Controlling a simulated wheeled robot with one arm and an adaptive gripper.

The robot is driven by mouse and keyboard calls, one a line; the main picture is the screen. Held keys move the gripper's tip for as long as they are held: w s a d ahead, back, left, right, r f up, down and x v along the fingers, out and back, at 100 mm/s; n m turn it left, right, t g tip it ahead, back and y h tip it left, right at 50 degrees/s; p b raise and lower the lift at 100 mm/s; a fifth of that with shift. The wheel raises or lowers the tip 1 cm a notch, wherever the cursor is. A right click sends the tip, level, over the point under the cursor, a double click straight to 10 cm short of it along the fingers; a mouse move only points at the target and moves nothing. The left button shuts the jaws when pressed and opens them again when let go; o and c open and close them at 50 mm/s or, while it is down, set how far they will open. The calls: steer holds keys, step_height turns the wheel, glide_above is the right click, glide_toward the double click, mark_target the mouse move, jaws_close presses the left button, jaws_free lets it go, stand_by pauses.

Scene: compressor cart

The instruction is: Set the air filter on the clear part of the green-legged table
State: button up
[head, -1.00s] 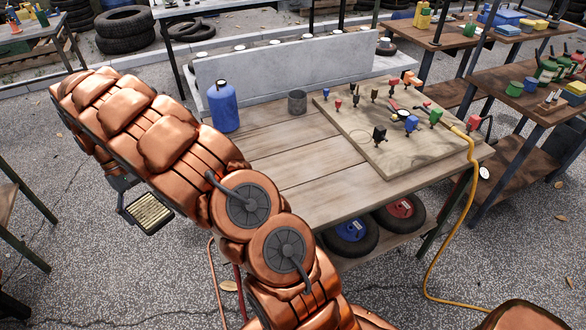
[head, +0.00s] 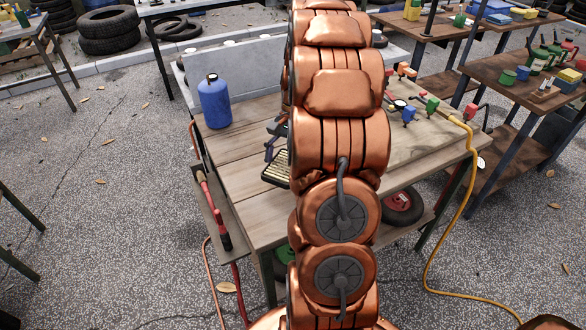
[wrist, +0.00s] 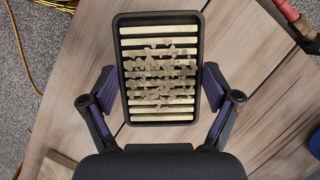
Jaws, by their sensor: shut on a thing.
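The air filter is a black-framed rectangle with cream pleats and grey-brown dirt; it fills the middle of the wrist view (wrist: 158,112). My gripper (wrist: 158,88) is shut on it, with a finger at each long side. In the head view the filter (head: 276,170) shows just left of my arm, over the plank top of the green-legged table (head: 235,165). It appears held above the planks; the exact height is hard to tell. My arm hides most of my gripper and the table's middle in the head view.
A blue bottle (head: 214,102) stands at the table's back left. A board with several small coloured fittings (head: 425,135) covers the right part, with a yellow hose (head: 455,230) hanging off. A red-handled tool (head: 213,205) is at the left side. Bare planks lie at front left.

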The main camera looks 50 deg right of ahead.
steer(key=s+d+m+t, duration=0.1)
steer(key=s+m, duration=0.1)
steer(key=s, duration=0.1)
steer(key=s+m+b, duration=0.1)
steer(key=s+m, duration=0.1)
steer(key=s, duration=0.2)
steer(key=s+d+m+t, duration=0.1)
steer(key=s+m, duration=0.1)
steer(key=s, duration=0.1)
steer(key=shift+s+d+f+m+t, duration=0.2)
steer(key=shift+s+d+m+t, duration=0.1)
steer(key=shift+s, duration=0.1)
steer(key=shift+s+m, duration=0.3)
steer(key=w+d, duration=0.1)
steer(key=w, duration=0.4)
steer(key=w+d+f+p, duration=0.1)
steer(key=w+d, duration=0.1)
steer(key=w, duration=0.3)
steer(key=w+d+p, duration=0.1)
steer(key=w, duration=0.4)
steer(key=shift+d+f, duration=0.25)
steer(key=shift+d, duration=0.05)
steer(key=shift+f+p, duration=0.45)
steer(key=shift+f, duration=1.35)
steer(key=shift+f, duration=0.1)
steer(key=o, duration=1.1)
steer(key=b+v, duration=0.1)
steer(key=v, duration=1.1)
steer(key=shift+s+a+b, duration=0.1)
steer(key=shift+b, duration=0.25)
